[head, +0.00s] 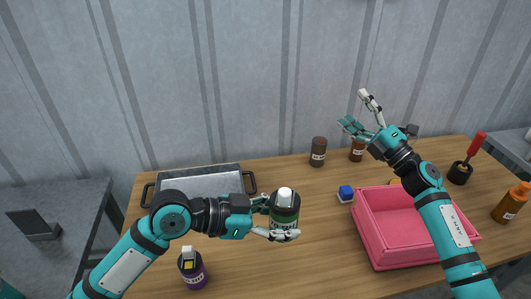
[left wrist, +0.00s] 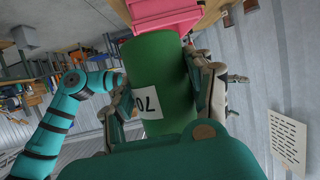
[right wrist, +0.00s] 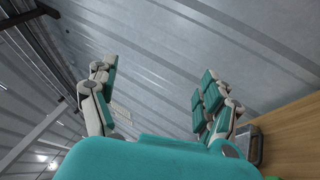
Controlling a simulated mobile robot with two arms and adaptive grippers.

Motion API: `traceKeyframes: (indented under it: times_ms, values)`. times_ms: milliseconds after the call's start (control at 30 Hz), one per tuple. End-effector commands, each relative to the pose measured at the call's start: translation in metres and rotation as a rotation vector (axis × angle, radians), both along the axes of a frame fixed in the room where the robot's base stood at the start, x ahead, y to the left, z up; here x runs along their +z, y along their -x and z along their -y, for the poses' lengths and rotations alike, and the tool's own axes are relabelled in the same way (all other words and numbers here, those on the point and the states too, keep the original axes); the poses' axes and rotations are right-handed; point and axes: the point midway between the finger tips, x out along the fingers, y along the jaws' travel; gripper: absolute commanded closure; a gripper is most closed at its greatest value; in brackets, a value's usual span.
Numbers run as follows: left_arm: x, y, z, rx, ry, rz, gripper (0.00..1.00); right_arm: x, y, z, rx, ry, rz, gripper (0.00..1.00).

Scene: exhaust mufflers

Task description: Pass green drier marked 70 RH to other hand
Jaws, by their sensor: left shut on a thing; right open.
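The green drier (head: 285,210) is a dark green cylinder with a white cap and a white label, held upright above the wooden table in the head view. In the left wrist view the drier (left wrist: 155,75) fills the middle, and its label shows "70". My left gripper (head: 272,218) is shut on the drier, with fingers on both sides of it. My right gripper (head: 357,112) is raised above the far right of the table, open and empty, apart from the drier. In the right wrist view its fingers (right wrist: 157,95) are spread with only wall between them.
A pink bin (head: 372,240) stands on the table (head: 300,180) below my right arm. A metal tray (head: 200,178) is at the back left.

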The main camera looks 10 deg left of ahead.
Motion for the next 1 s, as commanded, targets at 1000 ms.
traceKeyframes:
  times_ms: [1000]
  values:
    - [0.000,0.000,0.000,0.000,0.001,0.000,0.83,0.008,0.258,-0.249,1.571,1.886,0.691,0.18]
